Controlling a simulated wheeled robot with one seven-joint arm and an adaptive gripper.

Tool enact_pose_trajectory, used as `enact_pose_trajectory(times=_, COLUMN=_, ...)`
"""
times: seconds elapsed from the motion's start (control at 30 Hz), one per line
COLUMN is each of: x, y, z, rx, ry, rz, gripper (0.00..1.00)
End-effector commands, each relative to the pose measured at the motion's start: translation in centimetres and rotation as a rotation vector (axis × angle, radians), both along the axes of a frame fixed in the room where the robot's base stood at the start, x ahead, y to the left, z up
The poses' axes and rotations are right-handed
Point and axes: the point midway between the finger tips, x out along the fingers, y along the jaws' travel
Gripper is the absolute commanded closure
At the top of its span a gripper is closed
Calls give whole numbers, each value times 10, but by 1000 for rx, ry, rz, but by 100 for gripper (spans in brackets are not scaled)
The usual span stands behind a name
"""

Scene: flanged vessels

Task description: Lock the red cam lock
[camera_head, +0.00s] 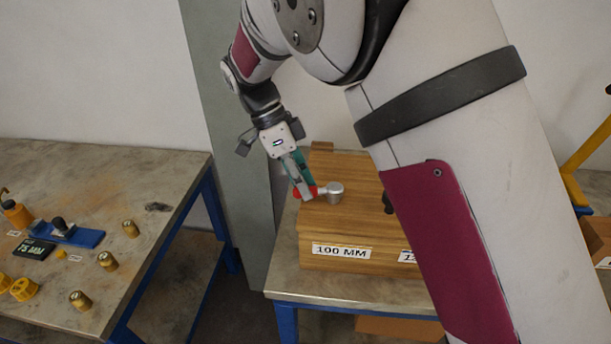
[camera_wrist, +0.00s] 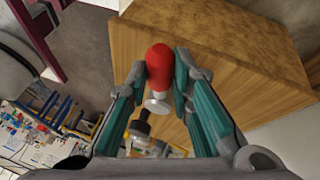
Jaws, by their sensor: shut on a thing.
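The red cam lock (camera_head: 311,191) has a red grip and a silver metal round end (camera_head: 335,188). It sits at the top of the wooden block (camera_head: 347,222) labelled 100 MM. My gripper (camera_head: 303,188) reaches down from the upper left, with its teal-padded fingers at the red grip. In the wrist view the red grip (camera_wrist: 159,66) stands between the two fingers, with a silver end (camera_wrist: 157,104) below it. My gripper is shut on the red grip. My fingers partly hide the grip in the head view.
A black fitting (camera_head: 387,203) stands on the block, partly behind my arm. The block rests on a blue-legged table (camera_head: 285,281). A bench (camera_head: 165,172) at left holds brass fittings (camera_head: 108,261), yellow knobs (camera_head: 24,289) and a blue clamp (camera_head: 72,235). A gap separates the tables.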

Motion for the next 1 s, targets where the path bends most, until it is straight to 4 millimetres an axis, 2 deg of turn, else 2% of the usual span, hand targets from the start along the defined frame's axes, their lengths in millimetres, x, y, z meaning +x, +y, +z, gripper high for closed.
enact_pose_trajectory(times=0.4, x=13, y=0, z=1, rx=1, ry=-2, rz=-187, gripper=100)
enact_pose_trajectory(times=0.97, x=15, y=-1, z=1, rx=1, ry=-6, rz=-215, gripper=100)
enact_pose_trajectory(times=1.0, x=15, y=-1, z=1, rx=1, ry=-6, rz=-215, gripper=70)
